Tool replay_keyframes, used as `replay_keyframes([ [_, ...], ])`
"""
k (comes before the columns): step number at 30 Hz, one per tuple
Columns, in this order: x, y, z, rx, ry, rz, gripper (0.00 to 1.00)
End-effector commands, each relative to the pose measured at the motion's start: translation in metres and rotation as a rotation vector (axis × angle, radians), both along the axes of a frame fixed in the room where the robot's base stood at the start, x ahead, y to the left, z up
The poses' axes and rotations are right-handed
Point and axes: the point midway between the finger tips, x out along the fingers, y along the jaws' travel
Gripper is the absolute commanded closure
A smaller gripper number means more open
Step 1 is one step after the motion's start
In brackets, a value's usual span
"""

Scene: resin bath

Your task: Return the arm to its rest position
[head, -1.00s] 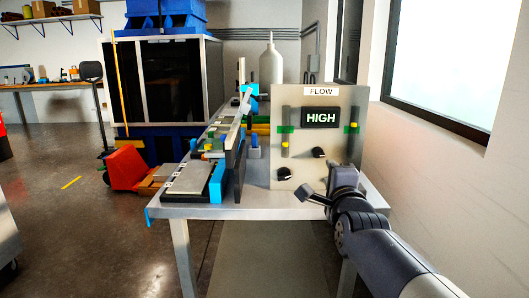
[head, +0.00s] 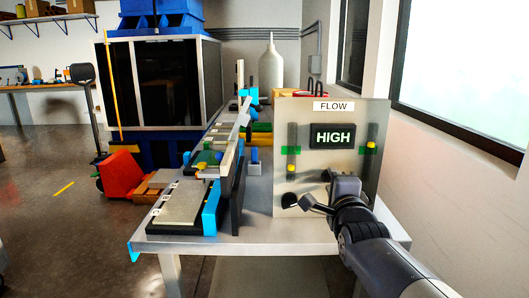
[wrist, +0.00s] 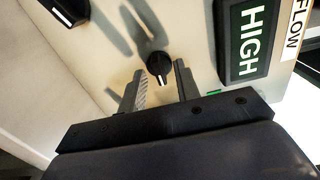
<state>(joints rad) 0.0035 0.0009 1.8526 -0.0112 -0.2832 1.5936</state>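My gripper (head: 314,203) is in front of the lower part of the FLOW panel (head: 300,115) in the head view. In the wrist view my gripper (wrist: 158,88) has its two fingers apart with nothing held. A black knob (wrist: 158,66) with a white mark shows beyond and between the fingertips; I cannot tell whether they touch it. A second black knob (wrist: 70,10) is at the upper left. My grey arm reaches in from the lower right of the head view.
The panel's display (head: 333,136) reads HIGH, between two vertical gauges with yellow markers and green bands. A long tray assembly (head: 185,200) is left of the panel on the table (head: 290,240). A white bottle (head: 270,68) stands behind. A wall with a window is on the right.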

Motion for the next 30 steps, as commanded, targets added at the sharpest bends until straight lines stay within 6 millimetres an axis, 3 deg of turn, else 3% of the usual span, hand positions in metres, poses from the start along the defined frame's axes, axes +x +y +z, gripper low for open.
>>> replay_keyframes([
  [30, 0.0000, 0.0012, 0.0054, -0.753, 0.003, 0.002, 0.69],
])
